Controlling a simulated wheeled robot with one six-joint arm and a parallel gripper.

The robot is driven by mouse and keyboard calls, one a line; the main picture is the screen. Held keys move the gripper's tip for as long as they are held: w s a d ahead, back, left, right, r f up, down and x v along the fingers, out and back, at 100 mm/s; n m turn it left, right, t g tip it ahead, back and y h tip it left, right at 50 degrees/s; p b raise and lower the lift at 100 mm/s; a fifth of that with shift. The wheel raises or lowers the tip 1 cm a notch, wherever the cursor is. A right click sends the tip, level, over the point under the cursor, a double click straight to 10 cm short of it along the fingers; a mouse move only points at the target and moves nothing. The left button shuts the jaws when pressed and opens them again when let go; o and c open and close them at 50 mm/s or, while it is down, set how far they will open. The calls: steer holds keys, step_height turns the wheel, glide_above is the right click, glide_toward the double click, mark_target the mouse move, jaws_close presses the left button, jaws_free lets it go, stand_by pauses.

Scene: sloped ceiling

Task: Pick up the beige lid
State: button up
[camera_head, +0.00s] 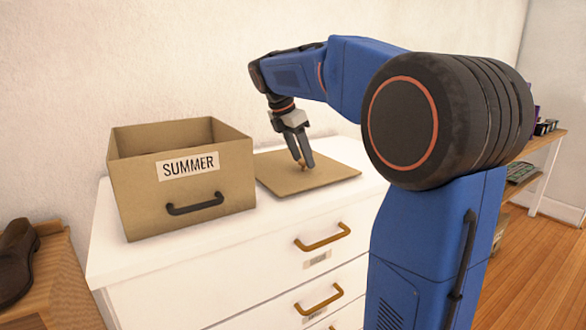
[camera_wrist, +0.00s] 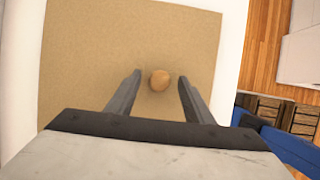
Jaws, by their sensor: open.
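The beige lid (camera_head: 320,176) lies flat on top of the white dresser, just right of the box. It has a small round wooden knob (camera_wrist: 160,80) at its middle, which shows between my fingers in the wrist view. My gripper (camera_head: 304,166) points down at the lid, with its fingertips around the knob. In the wrist view my gripper (camera_wrist: 160,85) is open, one finger on each side of the knob with a gap to both. In the head view the knob is partly hidden by the fingers.
An open cardboard box (camera_head: 228,178) labelled SUMMER stands on the white dresser (camera_head: 215,238) left of the lid. A dark shoe (camera_head: 16,260) sits on a wooden surface at the far left. A wall is close behind the dresser. A wooden shelf (camera_head: 540,150) stands at the right.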

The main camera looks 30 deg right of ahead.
steer(key=shift+c, duration=0.6)
jaws_close()
